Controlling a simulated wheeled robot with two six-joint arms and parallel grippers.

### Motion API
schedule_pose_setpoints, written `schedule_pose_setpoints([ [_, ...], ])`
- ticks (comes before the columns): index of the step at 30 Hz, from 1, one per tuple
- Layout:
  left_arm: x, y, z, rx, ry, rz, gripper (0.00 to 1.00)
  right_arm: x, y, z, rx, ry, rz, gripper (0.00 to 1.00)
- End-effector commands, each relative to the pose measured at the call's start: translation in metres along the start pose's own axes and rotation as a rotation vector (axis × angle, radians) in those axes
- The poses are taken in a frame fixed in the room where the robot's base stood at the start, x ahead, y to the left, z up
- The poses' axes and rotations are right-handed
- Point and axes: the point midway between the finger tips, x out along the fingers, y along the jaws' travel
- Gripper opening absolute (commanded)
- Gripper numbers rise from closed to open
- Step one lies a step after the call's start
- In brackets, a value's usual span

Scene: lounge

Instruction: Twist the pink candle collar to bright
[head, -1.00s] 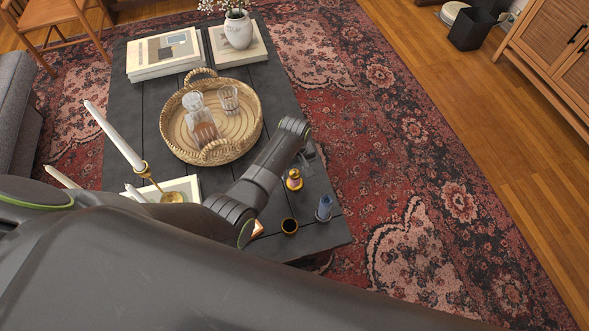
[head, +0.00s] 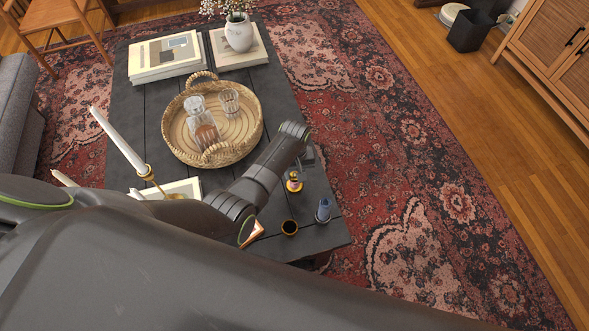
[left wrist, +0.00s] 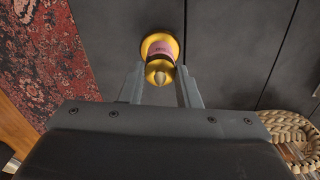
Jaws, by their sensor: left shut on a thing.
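The pink candle (head: 294,184) stands upright on the dark coffee table, in a gold holder. In the left wrist view its pink band (left wrist: 160,47) shows between gold parts, with a pale tip nearest me. My left gripper (left wrist: 160,80) is shut on the pink candle, with one finger on each side of its near gold part. In the head view my left arm reaches over the table and its fingers are mostly hidden. My right gripper is not in view.
A woven tray (head: 250,133) with glassware lies beyond my arm. Books (head: 165,72) and a white vase (head: 239,32) are at the far end.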

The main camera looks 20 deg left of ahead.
Motion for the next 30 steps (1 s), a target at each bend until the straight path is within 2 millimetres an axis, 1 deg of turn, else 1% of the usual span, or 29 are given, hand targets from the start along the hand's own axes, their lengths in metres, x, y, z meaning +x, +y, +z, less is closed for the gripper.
schedule_pose_setpoints([
  [1, -0.004, 0.0, 0.0, 0.041, -0.002, -0.001, 0.07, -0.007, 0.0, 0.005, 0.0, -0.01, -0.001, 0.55],
  [3, -0.004, 0.0, 0.0, 0.106, -0.002, -0.001, 0.07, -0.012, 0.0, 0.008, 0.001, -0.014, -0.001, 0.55],
  [12, -0.003, 0.0, 0.0, 0.392, -0.002, -0.001, 0.07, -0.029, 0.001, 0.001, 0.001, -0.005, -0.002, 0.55],
  [30, -0.002, 0.001, 0.0, 0.962, 0.0, -0.001, 0.07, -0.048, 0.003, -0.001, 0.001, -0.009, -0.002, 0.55],
])
